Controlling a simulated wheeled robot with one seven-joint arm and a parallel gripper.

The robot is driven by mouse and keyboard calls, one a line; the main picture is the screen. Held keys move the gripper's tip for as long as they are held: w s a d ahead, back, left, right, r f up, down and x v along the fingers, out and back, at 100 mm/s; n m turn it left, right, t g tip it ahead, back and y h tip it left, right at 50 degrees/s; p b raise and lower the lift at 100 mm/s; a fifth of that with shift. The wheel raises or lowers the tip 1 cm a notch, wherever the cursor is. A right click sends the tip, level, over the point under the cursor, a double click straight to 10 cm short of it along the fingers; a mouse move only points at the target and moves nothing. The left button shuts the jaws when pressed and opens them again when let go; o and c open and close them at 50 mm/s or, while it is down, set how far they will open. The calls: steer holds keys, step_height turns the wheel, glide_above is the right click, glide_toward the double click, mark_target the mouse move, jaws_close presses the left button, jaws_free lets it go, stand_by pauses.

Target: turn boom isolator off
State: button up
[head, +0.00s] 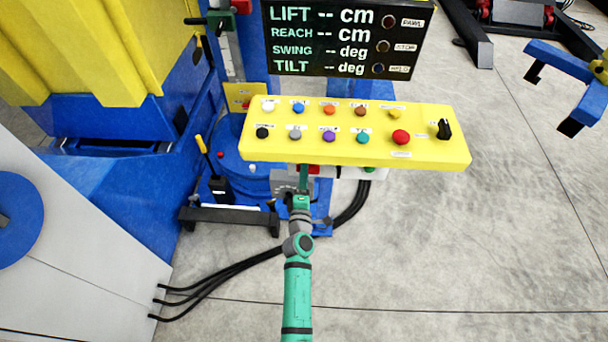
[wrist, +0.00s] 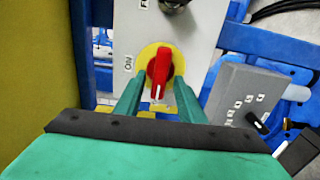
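The boom isolator appears to be the red rotary knob (wrist: 160,68) on a yellow disc, on a light grey plate (wrist: 201,28) in the wrist view. A label reading ON lies left of the disc. The knob's white mark is at its lower end, pointing down the picture and not at the ON label. My gripper (wrist: 159,96) is open, with one green finger on each side of the knob's lower end. I cannot tell whether either finger touches it. In the head view my gripper (head: 304,180) reaches under the yellow button panel, which hides most of the grey plate.
The yellow button panel (head: 224,150) overhangs my gripper, with several coloured buttons and a black selector. A dark display (head: 345,38) stands behind it. A grey box with a black switch (wrist: 240,100) is right of the plate. Black cables (head: 225,273) cross the floor; open floor lies right.

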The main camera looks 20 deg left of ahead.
steer(key=shift+s, duration=0.15)
steer(key=v, duration=1)
steer(key=shift+s, duration=0.25)
steer(key=s+d+m+g+h, duration=0.1)
steer(key=s+d+m, duration=0.4)
steer(key=s, duration=0.4)
steer(key=s+d+m+h, duration=0.1)
steer(key=s+d+m, duration=0.35)
steer(key=s, duration=0.45)
steer(key=s+d+r+m+h, duration=0.1)
steer(key=s+d+r+m, duration=0.1)
steer(key=s+r+m, duration=0.1)
steer(key=s+d+r+m+h, duration=0.1)
steer(key=s+d+r+m, duration=0.2)
steer(key=s+m, duration=0.2)
steer(key=s+d+r+m+g+h, duration=0.1)
steer(key=s+d+r+m, duration=0.2)
steer(key=s, duration=0.5)
steer(key=shift+s+d+m, duration=0.15)
steer(key=shift+s+m, duration=0.1)
steer(key=shift+m, duration=0.2)
